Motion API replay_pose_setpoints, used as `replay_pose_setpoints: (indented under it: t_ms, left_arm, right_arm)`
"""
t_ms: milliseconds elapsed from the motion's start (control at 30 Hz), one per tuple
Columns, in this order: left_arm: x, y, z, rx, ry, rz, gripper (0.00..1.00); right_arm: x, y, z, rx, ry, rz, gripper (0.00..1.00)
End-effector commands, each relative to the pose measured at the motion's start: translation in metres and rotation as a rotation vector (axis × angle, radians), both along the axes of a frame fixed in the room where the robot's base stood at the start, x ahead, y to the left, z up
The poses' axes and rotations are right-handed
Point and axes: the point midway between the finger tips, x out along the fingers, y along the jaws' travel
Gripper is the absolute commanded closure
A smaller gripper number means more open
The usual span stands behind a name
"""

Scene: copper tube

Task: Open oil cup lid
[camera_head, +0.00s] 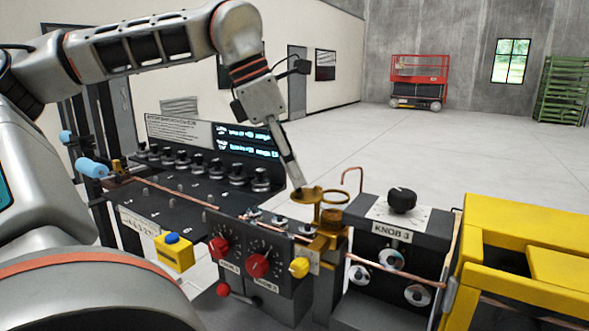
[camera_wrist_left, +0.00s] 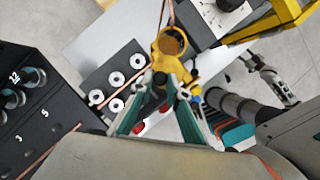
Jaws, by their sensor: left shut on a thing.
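The brass oil cup (camera_head: 331,217) stands on the dark control box, left of KNOB 3. A round brass piece (camera_head: 306,196), seemingly its lid, sits beside the upper rim, at the tip of my left gripper (camera_head: 297,186). The left gripper points steeply down and is shut on this brass piece. In the left wrist view, the cup's round brown opening (camera_wrist_left: 172,41) shows just beyond the fingertips (camera_wrist_left: 163,84). The exact grip and the hinge are partly hidden. A small silver-and-black part in the left wrist view (camera_wrist_left: 266,80) may be my right gripper; its jaws are unclear.
The KNOB 3 box (camera_head: 399,232) stands close on the right, with a yellow frame (camera_head: 530,225) beyond it. Red knobs (camera_head: 257,266) and a yellow knob (camera_head: 299,267) project from the front. Copper tubing (camera_head: 398,269) runs low across the boxes. Open floor lies behind.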

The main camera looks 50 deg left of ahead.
Motion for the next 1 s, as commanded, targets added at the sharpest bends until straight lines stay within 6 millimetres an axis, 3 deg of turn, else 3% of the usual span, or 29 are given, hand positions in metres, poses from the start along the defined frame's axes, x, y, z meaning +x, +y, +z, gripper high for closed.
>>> replay_pose_setpoints:
  t_ms: [400,433,467,500,833,1000]
  left_arm:
    - [0.001,0.001,0.001,0.001,-0.002,-0.005,1.0]
    - [0.001,0.001,0.001,0.001,-0.002,-0.005,0.77]
    - [0.0,0.001,0.001,0.001,-0.002,-0.005,0.69]
    - [0.0,0.001,0.001,0.001,-0.002,-0.005,0.67]
    - [0.0,0.001,0.001,0.001,0.0,-0.004,0.67]
    - [-0.005,0.004,0.016,0.002,-0.002,-0.002,0.67]
  right_arm:
    - [0.0,-0.001,0.0,-0.002,0.0,0.003,0.6]
    - [0.0,-0.001,0.0,-0.003,0.0,0.003,0.6]
    - [-0.001,-0.001,0.0,-0.004,-0.001,0.004,0.6]
    - [-0.001,-0.002,0.0,-0.005,0.0,0.005,0.6]
    - [-0.003,0.0,-0.002,-0.003,0.006,0.005,0.6]
    - [-0.002,-0.001,-0.001,-0.003,0.004,0.005,0.6]
